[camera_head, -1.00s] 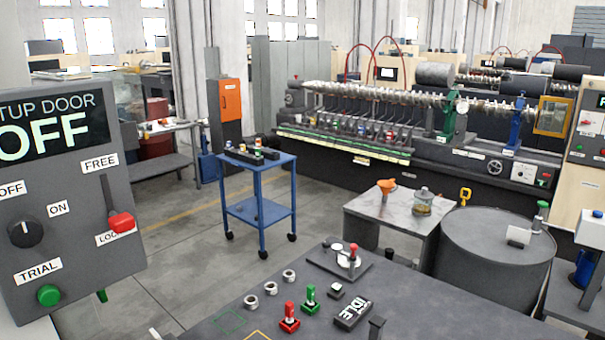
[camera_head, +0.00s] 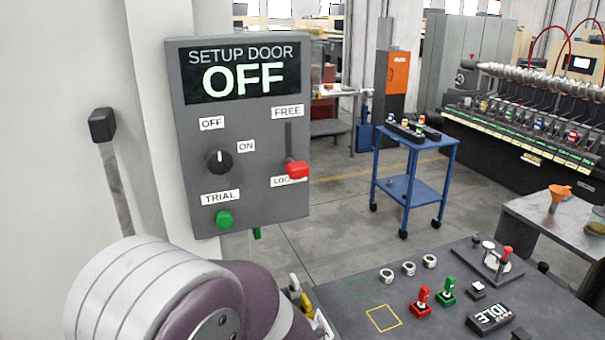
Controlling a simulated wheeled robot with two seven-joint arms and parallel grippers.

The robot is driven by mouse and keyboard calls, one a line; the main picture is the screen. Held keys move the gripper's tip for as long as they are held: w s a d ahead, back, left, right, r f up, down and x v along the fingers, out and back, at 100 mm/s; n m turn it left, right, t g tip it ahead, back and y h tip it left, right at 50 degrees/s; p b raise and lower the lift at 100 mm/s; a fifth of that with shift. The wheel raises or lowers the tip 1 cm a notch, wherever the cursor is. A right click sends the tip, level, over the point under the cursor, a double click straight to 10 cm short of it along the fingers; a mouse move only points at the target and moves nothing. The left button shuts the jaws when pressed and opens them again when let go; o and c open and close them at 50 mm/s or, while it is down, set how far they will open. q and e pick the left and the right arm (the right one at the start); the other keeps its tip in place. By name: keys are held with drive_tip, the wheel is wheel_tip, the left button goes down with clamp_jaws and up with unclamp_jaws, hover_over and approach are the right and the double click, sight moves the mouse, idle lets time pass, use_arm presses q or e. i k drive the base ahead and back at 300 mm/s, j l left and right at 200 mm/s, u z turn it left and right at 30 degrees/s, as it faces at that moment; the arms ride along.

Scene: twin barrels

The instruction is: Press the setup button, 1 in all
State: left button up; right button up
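The setup door panel (camera_head: 244,205) is a grey box on the left, beside a white pillar. Its screen (camera_head: 243,72) reads "SETUP DOOR OFF". A round green button (camera_head: 224,219) sits under the label TRIAL at its lower left; nothing touches it. A black knob (camera_head: 219,161) is between the OFF and ON labels. A red lever handle (camera_head: 297,170) is at the low, LOCK-side end of its slot. A purple and white part of my arm fills the bottom left, below the panel.
A black-headed lever (camera_head: 103,125) stands at the left wall. A blue cart (camera_head: 412,189) stands behind on open floor.

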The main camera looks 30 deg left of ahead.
sight(224, 218)
drive_tip(key=u, duration=1.3)
